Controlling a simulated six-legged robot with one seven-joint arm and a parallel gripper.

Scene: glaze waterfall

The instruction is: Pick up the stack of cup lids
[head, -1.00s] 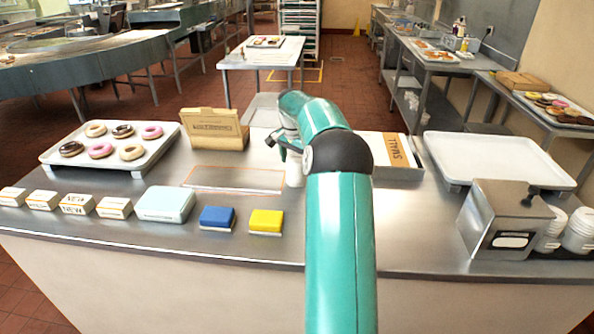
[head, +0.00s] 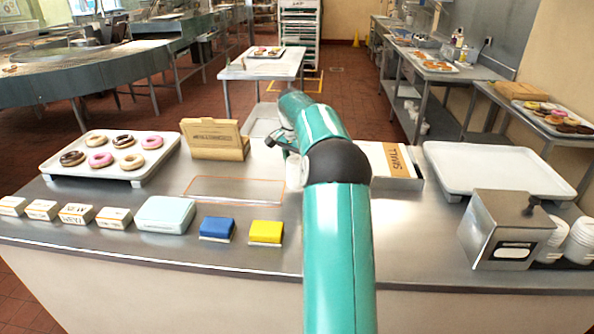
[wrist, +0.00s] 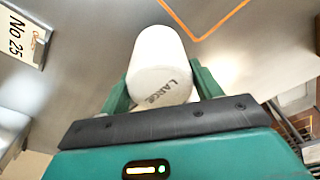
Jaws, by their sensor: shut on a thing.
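In the head view my gripper (head: 284,146) is over the steel counter, behind my arm's dark joint. Only a small white part of the stack (head: 293,174) shows there, mostly hidden by my arm. I cannot tell whether its base touches the counter.
An orange outlined rectangle (head: 235,178) lies left of my gripper. A brown box (head: 214,139) and a donut tray (head: 62,165) stand farther left. A SMALL-marked box (head: 396,160), white tray (head: 446,182) and metal dispenser (head: 508,228) are right. Blue (head: 217,228) and yellow (head: 266,232) blocks sit in front.

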